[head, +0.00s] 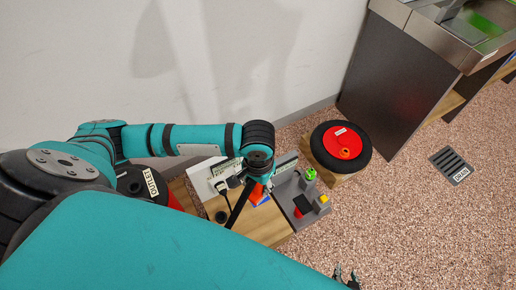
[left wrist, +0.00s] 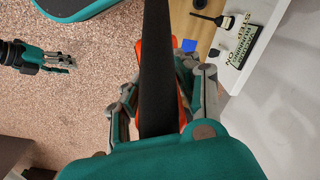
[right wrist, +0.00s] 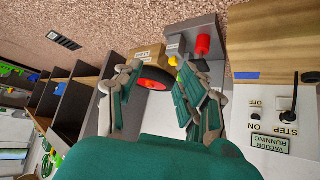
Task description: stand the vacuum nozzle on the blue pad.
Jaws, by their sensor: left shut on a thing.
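The vacuum nozzle, with a long black part and a red-orange body, is in my left gripper (left wrist: 160,112). In the left wrist view the black part of the nozzle (left wrist: 158,70) runs between the fingers. In the head view the nozzle (head: 239,205) slants over the wooden bench top. The blue pad (head: 263,200) is partly hidden beside the red body; it also shows as a blue patch in the left wrist view (left wrist: 188,45) and a strip in the right wrist view (right wrist: 246,76). My right gripper (head: 345,277) is open and empty, away from the bench.
A white panel (head: 205,177) with a black plug or switch is at the bench's left. A grey holder (head: 289,192) with green, yellow and red pieces is at its right. A black-and-red round lid (head: 326,153) sits beyond. A floor drain (head: 451,166) lies in open floor.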

